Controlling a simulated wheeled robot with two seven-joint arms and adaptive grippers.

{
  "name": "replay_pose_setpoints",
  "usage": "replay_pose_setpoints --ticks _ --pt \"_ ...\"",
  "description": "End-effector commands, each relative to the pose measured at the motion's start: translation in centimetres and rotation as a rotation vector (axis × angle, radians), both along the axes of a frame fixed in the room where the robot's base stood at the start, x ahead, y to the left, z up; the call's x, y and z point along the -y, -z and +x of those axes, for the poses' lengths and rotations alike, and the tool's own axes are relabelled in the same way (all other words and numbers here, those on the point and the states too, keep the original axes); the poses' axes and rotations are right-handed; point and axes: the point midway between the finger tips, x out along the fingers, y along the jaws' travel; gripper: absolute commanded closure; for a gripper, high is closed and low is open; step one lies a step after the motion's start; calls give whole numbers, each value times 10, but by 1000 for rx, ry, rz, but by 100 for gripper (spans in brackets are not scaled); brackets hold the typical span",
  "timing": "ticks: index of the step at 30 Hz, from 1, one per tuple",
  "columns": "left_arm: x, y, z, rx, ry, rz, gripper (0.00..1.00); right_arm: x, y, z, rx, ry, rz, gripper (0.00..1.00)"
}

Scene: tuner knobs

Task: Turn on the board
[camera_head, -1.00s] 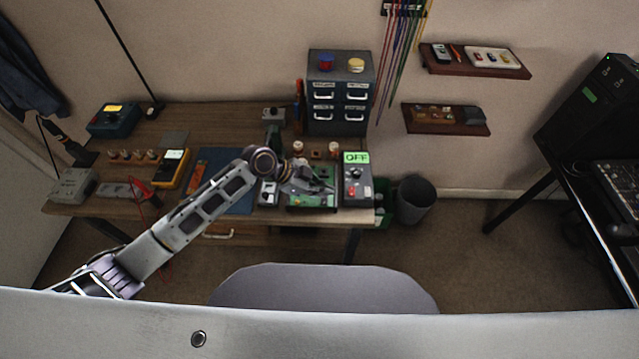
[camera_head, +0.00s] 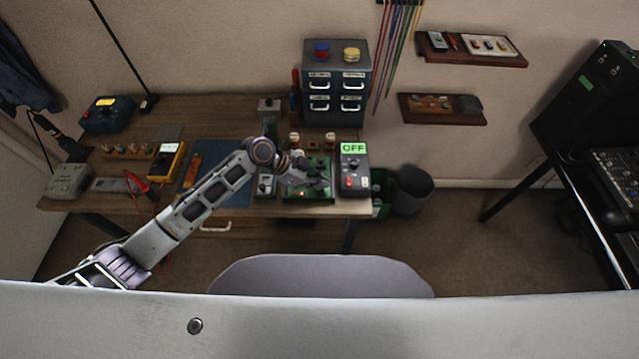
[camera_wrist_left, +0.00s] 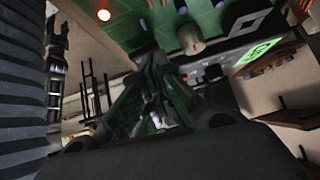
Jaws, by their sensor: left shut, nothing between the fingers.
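The green circuit board (camera_head: 322,196) lies near the front right of the wooden workbench. A small red light (camera_wrist_left: 104,15) glows on it in the left wrist view. Just right of the board, a grey control box (camera_head: 353,184) has a green display (camera_head: 353,149) reading OFF, with knobs and a red part below. The display shows tilted in the left wrist view (camera_wrist_left: 262,53). My left gripper (camera_head: 322,184) is shut and empty over the board, left of the box. It hides part of the board; I cannot tell whether it touches. My right gripper is not in view.
A drawer cabinet (camera_head: 336,85) stands behind the board. A yellow multimeter (camera_head: 167,163) and a blue mat (camera_head: 232,195) lie to the left. A dark bin (camera_head: 410,190) stands on the floor to the right. Bottles stand close behind the board.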

Motion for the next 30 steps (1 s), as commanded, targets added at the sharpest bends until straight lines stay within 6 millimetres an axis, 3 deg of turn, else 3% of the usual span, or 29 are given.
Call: replay_pose_setpoints --ticks 30 --pt "-2 8 -23 -12 6 11 100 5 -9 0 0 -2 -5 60"
